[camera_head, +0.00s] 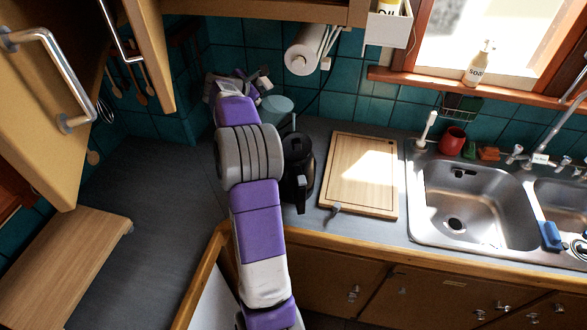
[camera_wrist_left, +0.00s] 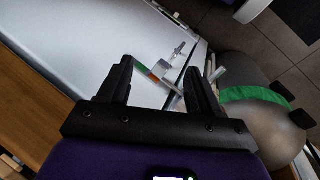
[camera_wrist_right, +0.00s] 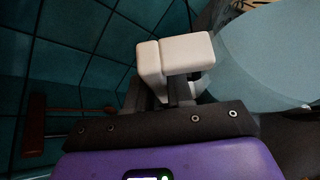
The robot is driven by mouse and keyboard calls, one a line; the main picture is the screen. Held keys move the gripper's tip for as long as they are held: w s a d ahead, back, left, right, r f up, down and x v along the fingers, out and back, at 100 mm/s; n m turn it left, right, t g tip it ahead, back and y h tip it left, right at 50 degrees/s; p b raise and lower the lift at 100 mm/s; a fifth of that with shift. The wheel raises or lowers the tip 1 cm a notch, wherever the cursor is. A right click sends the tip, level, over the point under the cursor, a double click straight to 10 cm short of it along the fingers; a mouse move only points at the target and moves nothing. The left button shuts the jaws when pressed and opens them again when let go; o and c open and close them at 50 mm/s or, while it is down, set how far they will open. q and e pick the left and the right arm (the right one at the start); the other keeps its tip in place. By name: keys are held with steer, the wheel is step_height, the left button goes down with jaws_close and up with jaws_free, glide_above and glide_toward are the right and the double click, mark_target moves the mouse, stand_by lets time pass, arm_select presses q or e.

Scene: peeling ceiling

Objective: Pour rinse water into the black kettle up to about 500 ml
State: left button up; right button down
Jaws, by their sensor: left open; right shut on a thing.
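The black kettle (camera_head: 297,165) stands on the counter left of the cutting board, partly hidden by my right arm. A pale blue-green jug (camera_head: 277,107) shows just behind it and fills the right side of the right wrist view (camera_wrist_right: 272,55). My right gripper (camera_head: 258,86) is beside the jug at the back of the counter. In the right wrist view it is shut on a white blocky piece (camera_wrist_right: 175,58) beside the jug, apparently its handle. The water level is not visible. My left gripper (camera_wrist_left: 165,85) is open and empty, out of the head view.
A wooden cutting board (camera_head: 360,174) lies right of the kettle, with the steel sink (camera_head: 470,205) beyond. A paper towel roll (camera_head: 303,50) hangs above. A cabinet door (camera_head: 152,50) juts out at upper left. The left counter (camera_head: 150,200) is mostly clear.

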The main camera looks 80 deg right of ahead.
steer(key=shift+r, duration=0.1)
stand_by(0.5)
steer(key=shift+s+r+b, duration=0.1)
steer(key=shift+r+b, duration=0.05)
steer(key=shift+b, duration=0.6)
steer(key=shift+h, duration=0.3)
steer(key=shift+a+t+b, duration=0.1)
steer(key=shift+t+b, duration=0.2)
steer(key=shift+b, duration=0.2)
steer(key=shift+r+m, duration=0.15)
steer(key=shift+m, duration=0.15)
steer(key=shift+b, duration=0.3)
